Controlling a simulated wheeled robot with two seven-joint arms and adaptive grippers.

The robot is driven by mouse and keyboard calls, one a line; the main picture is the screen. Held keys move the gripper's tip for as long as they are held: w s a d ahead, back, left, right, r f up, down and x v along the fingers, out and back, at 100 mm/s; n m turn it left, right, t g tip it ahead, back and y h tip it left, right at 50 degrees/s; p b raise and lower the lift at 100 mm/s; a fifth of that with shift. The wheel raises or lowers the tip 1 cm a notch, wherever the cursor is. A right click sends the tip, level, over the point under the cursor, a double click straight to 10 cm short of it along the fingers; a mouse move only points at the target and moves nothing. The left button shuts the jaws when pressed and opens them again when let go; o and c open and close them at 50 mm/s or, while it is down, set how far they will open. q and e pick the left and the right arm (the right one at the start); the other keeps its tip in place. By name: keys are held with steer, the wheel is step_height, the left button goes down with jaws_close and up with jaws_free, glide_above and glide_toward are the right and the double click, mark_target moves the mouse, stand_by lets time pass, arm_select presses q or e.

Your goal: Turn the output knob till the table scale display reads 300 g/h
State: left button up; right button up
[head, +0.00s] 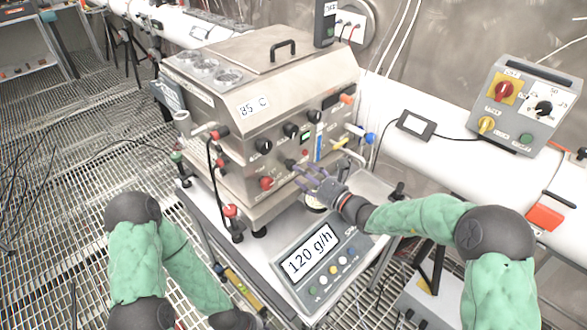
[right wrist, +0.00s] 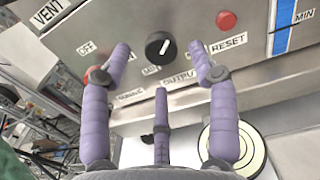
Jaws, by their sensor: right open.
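The output knob is black with a white pointer line (right wrist: 158,45), on the steel machine's front panel above a label reading OUTPUT. In the head view the knob (head: 290,163) sits just beyond my fingertips. My right gripper (head: 305,175) has purple fingers and is open in front of the panel. In the right wrist view its fingers (right wrist: 161,68) are spread to the left, right and below the knob, apparently not touching it. The table scale display (head: 311,254) reads 120 g/h. My left arm is at lower left; its gripper is not visible.
The steel machine (head: 225,105) carries several other knobs, a red button (right wrist: 226,20) and side valves. A grey control box (head: 525,105) stands on the white pipe at right. A round pale disc (right wrist: 238,150) lies below my right gripper. Grated floor is at left.

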mark_target(290, 164)
steer(key=shift+b+x, duration=0.4)
steer(key=shift+x, duration=2)
steer(key=c, duration=1.1)
